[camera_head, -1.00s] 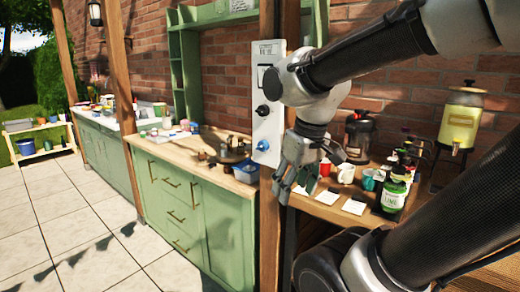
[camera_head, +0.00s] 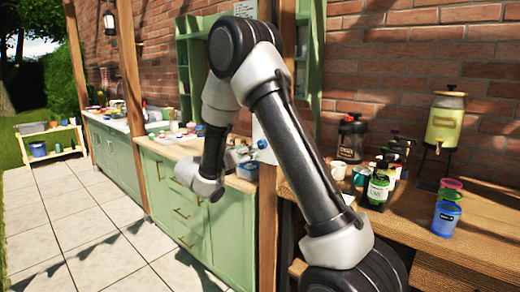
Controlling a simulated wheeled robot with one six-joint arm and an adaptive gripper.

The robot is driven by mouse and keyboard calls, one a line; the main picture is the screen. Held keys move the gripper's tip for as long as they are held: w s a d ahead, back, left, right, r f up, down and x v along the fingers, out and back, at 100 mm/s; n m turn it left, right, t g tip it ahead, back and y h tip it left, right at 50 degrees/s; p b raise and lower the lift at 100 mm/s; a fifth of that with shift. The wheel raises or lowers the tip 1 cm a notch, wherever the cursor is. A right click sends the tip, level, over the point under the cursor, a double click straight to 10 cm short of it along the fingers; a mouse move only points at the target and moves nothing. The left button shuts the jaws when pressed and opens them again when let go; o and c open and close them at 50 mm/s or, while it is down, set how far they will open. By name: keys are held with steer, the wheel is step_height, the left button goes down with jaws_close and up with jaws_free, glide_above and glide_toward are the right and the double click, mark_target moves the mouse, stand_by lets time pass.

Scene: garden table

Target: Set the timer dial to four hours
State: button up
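A white control panel (camera_head: 257,131) is mounted on the wooden post, and my arm hides most of it. A blue knob (camera_head: 262,144) shows at its lower part. The panel's black knob is hidden behind my arm, and I cannot read any dial marking or setting. My gripper (camera_head: 246,151) is small and partly hidden beside my wrist. It points right, towards the blue knob, with its tips close to it. I cannot tell whether they touch it or whether the fingers are open or shut.
Green cabinets (camera_head: 165,190) run left along the brick wall. The paved floor at left is clear.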

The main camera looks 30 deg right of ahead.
steer(key=x, duration=0.7)
steer(key=shift+w+d+r+n, duration=0.2)
steer(key=shift+d+r+n, duration=0.05)
steer(key=shift+d+n, duration=0.1)
steer(key=c, duration=1)
